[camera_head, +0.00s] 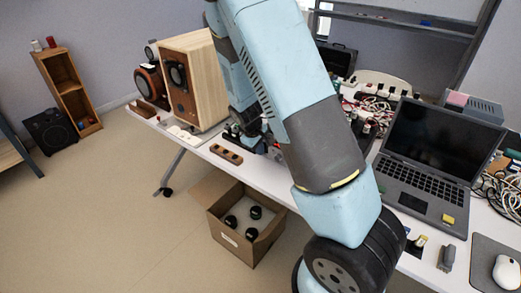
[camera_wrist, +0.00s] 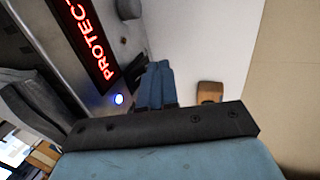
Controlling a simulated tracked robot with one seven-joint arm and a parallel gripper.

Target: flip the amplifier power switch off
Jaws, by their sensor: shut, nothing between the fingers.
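The amplifier (camera_wrist: 65,55) fills the upper left of the wrist view as a dark grey front panel. Its black display (camera_wrist: 90,42) shows red letters reading "PROTEC", cut off by the picture edge. A round blue light (camera_wrist: 118,99) glows on the panel below the display; I cannot tell whether it is the power switch itself. My gripper (camera_wrist: 160,68) is shut and empty, its blue fingers just right of the blue light. I cannot tell whether they touch the panel. In the head view my arm hides most of the amplifier and the gripper tips.
A wooden block with dark spots (camera_head: 226,153) lies at the table's front edge. A wooden speaker (camera_head: 195,80) stands left of my arm, a laptop (camera_head: 430,150) and tangled cables (camera_head: 372,108) to the right. An open cardboard box (camera_head: 240,222) is on the floor.

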